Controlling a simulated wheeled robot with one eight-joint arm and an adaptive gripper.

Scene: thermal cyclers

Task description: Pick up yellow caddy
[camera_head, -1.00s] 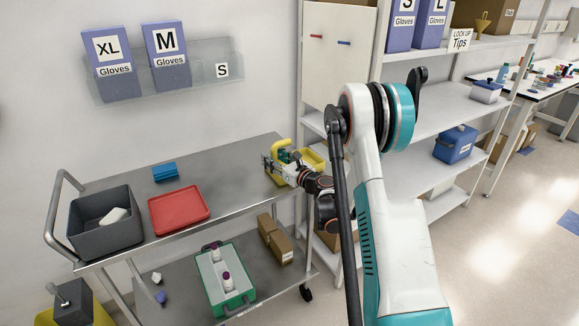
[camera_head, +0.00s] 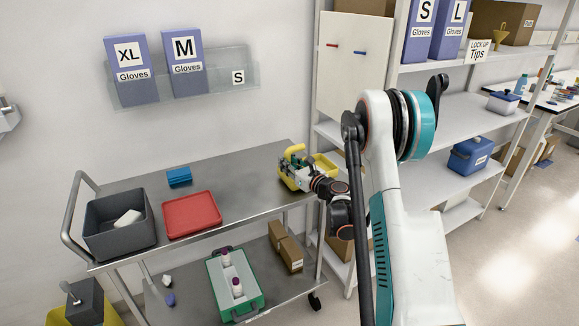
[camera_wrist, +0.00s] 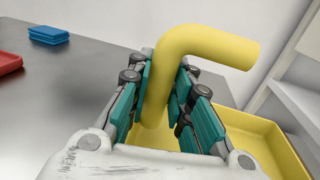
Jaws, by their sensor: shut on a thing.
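The yellow caddy (camera_head: 324,163) is at the right end of the cart's top shelf, with a thick bent yellow handle and an open tray. In the wrist view its handle (camera_wrist: 205,45) rises between my gripper's two teal-padded fingers, and the tray (camera_wrist: 270,142) shows below and to the right. My gripper (camera_wrist: 165,88) is shut on the handle. In the head view my gripper (camera_head: 296,172) covers part of the caddy. I cannot tell whether the caddy's base touches the shelf.
The metal cart (camera_head: 240,178) also holds a red tray (camera_head: 191,214), a grey bin (camera_head: 120,247) and blue blocks (camera_head: 179,176). A green-rimmed tray (camera_head: 254,305) with bottles and brown boxes (camera_head: 287,248) sit on its lower shelf. White shelving (camera_head: 462,108) stands to the right.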

